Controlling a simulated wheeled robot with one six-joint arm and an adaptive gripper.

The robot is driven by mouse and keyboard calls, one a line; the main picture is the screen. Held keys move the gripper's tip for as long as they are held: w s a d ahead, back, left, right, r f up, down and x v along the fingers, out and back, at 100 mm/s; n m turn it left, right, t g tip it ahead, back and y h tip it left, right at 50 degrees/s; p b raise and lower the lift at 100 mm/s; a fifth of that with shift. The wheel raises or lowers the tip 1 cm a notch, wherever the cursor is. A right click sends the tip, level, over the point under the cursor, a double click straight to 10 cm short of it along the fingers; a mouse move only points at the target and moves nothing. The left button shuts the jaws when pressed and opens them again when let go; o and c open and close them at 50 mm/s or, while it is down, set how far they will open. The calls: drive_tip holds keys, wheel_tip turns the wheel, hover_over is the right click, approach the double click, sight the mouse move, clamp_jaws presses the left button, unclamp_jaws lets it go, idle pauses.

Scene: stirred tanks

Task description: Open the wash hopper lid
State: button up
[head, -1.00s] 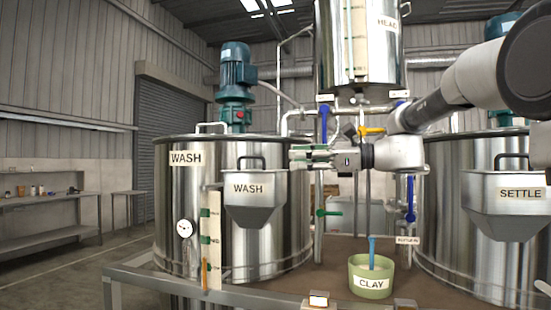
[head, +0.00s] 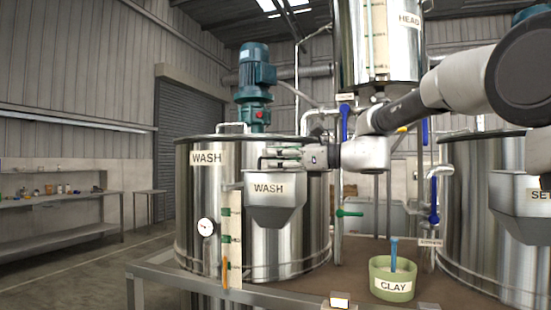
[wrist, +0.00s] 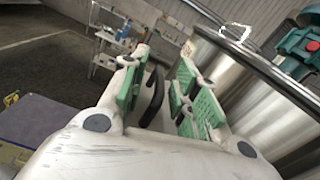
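The wash hopper (head: 276,205) is a grey metal funnel labelled WASH on the front of the wash tank (head: 200,235). Its flat lid looks shut. The dark lid handle (wrist: 152,97) stands between my gripper's fingers in the wrist view, with space visible on the right side. My gripper (head: 266,158) reaches in from the right at the hopper's top, fingers pointing left, and largely hides the handle in the head view. In the wrist view my gripper (wrist: 162,85) is open, its green pads apart on either side of the handle.
The wash tank's lid has a light handle (head: 233,127) and a teal motor (head: 256,85). A settle hopper (head: 525,205) is at right. A green clay pot (head: 391,280) stands on the bench (head: 345,258). Blue and green valve handles are on the pipes behind my arm.

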drive_tip(key=shift+a, duration=0.1)
clamp_jaws()
idle(0.4)
